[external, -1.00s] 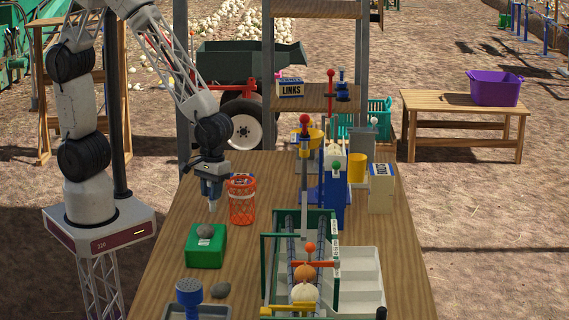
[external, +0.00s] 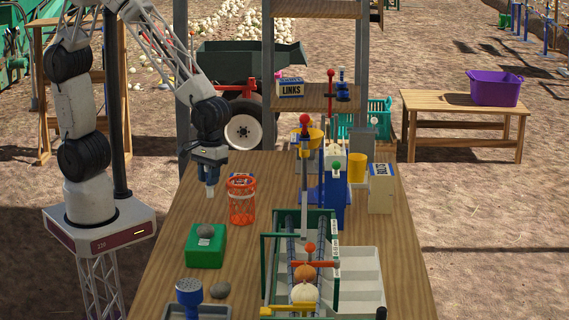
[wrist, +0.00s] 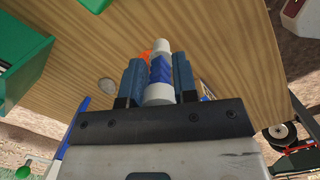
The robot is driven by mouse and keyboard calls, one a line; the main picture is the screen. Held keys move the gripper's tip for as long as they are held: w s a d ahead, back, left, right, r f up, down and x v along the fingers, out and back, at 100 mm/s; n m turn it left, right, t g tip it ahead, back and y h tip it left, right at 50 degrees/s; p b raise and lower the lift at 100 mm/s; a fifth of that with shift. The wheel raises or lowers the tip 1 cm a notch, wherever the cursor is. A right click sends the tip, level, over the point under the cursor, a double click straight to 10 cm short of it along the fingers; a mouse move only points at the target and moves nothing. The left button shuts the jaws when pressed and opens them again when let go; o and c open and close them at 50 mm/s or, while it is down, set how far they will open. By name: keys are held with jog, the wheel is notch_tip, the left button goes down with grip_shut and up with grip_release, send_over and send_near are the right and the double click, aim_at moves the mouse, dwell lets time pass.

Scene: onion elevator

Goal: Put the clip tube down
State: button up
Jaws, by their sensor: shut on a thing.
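The clip tube (wrist: 160,78) is a white and blue cylinder between the two blue fingers of my gripper (wrist: 160,80) in the wrist view. The fingers are shut on it from both sides, and its white end sticks out past their tips. In the external view my gripper (external: 210,172) points down above the left side of the wooden table (external: 180,225), just left of the orange mesh basket (external: 241,203). The tube (external: 210,190) shows there only as a small pale end below the fingers, apart from the tabletop as far as I can tell.
A green-framed rack (external: 336,275) and a white box (external: 381,190) are to the right. Bare wood lies below my gripper.

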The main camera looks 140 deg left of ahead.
jog(key=w+d+n, duration=0.1)
jog(key=w+d, duration=0.3)
jog(key=d, duration=1)
jog(key=w+d+n, duration=0.1)
jog(key=w+d, duration=0.4)
jog(key=d, duration=0.9)
jog(key=f, duration=0.5)
jog(key=shift+s+d, duration=0.1)
jog(key=shift+d, duration=0.3)
jog(key=w+d+f, duration=0.1)
jog(key=w+d, duration=0.2)
jog(key=w, duration=1.2)
jog(key=shift+w+d+f, duration=0.15)
jog(key=shift+w+f, duration=0.1)
jog(key=shift+w, duration=0.05)
jog(key=shift+f, duration=1.75)
jog(key=shift+f, duration=0.15)
